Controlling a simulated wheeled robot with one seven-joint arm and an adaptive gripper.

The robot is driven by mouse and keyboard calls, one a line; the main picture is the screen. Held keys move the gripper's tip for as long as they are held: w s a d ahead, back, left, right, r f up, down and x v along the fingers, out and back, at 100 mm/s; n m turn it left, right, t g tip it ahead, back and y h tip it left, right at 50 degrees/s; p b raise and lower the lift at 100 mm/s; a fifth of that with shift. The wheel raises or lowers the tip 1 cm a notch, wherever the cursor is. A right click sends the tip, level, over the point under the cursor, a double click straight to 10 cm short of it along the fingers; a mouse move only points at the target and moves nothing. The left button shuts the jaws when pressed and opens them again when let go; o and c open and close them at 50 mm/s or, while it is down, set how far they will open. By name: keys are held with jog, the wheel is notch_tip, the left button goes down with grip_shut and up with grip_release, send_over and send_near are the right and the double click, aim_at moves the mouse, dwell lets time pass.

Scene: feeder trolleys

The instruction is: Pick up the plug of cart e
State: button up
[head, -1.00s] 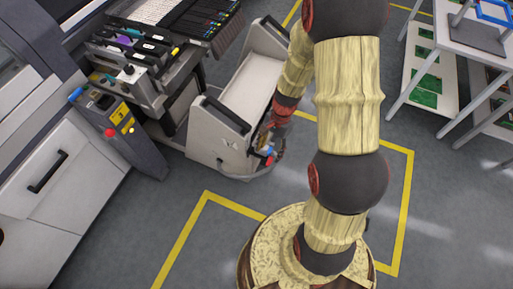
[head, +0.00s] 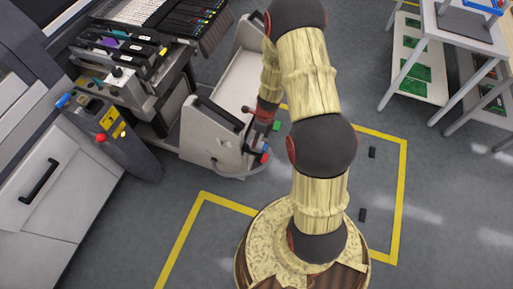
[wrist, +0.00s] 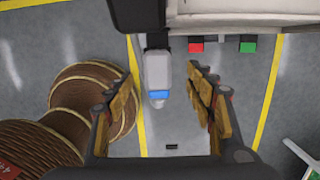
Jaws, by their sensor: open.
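The plug (wrist: 156,70) is grey with a blue band near its end. In the wrist view it sticks out from the edge of a light cart (wrist: 255,22). My gripper (wrist: 161,90) is open, with its wooden-looking fingers on either side of the plug and a gap on both sides. In the head view the cart (head: 210,140) is a pale trolley with a dark handle; my gripper (head: 261,122) is at its right end, partly hiding the plug. No letter is readable on the cart.
A red block (wrist: 196,44) and a green block (wrist: 248,44) sit on the cart's edge, right of the plug. A machine with feeders (head: 130,60) stands left of the cart. A white shelf (head: 455,45) stands at the far right. Floor inside the yellow lines is mostly clear.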

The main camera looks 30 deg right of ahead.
aim_at(257, 147)
jog(key=f+b, duration=0.1)
jog(key=f, duration=0.1)
jog(key=f+b, duration=0.2)
jog(key=f, duration=0.1)
jog(key=shift+a+f, duration=0.2)
jog(key=shift+f, duration=0.05)
jog(key=shift+f+b, duration=0.3)
jog(key=shift+b, duration=0.1)
jog(key=shift+r, duration=0.1)
jog(key=shift+c, duration=0.8)
grip_shut()
